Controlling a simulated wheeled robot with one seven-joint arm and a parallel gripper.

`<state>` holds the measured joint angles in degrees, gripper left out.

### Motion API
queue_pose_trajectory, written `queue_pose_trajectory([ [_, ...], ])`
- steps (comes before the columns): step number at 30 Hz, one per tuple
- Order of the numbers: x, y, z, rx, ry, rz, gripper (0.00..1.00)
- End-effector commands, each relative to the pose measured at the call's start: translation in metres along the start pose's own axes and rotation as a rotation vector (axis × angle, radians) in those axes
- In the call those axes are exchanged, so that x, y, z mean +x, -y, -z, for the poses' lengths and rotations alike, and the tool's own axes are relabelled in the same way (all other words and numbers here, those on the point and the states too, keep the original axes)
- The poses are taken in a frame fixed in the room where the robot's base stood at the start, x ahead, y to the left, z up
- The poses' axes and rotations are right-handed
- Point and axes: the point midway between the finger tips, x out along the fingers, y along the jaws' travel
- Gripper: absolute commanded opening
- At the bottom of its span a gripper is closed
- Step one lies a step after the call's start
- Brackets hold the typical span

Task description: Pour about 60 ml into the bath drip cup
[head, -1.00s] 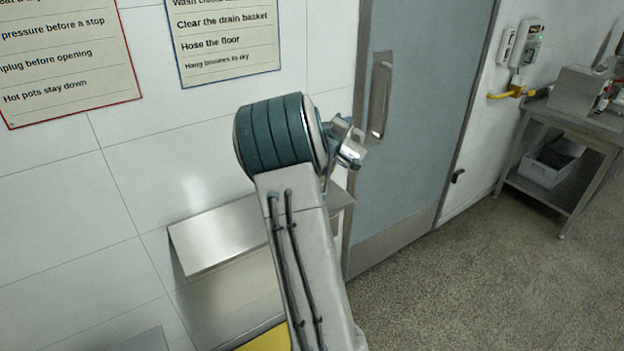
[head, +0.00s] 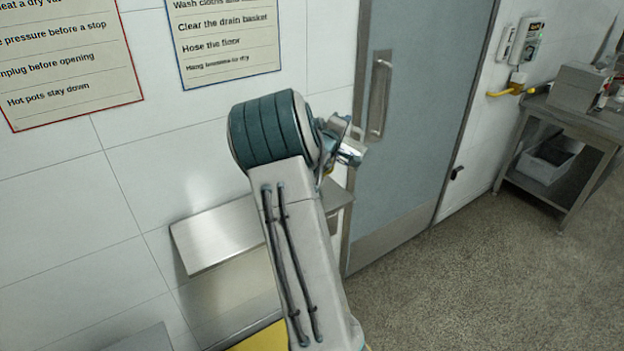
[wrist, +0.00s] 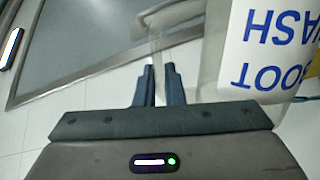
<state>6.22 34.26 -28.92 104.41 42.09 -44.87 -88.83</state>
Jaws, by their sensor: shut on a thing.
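My gripper (wrist: 158,84) is shut on a thin, clear part, seemingly the handle, of a translucent container (wrist: 212,50). Its white label reads BOOT WASH and appears upside down in the wrist view. The container fills the upper right there and is cut off by the frame edge. I cannot tell its real tilt or how much liquid it holds. The bath drip cup does not show in either view.
A grey door (head: 415,120) with a long handle stands beyond my arm. A steel wall shelf (head: 215,238) is on the tiled wall to the left. A steel table (head: 590,125) stands at the far right. Speckled floor is clear between.

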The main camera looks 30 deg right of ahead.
Motion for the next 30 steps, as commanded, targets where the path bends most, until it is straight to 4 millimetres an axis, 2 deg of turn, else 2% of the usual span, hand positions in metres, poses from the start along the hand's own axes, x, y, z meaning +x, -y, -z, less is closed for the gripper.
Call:
queue_pose_trajectory([
  [25, 0.000, -0.001, 0.008, -0.046, 0.000, -0.001, 0.00],
  [30, -0.001, 0.008, -0.017, 0.041, 0.003, -0.004, 0.00],
])
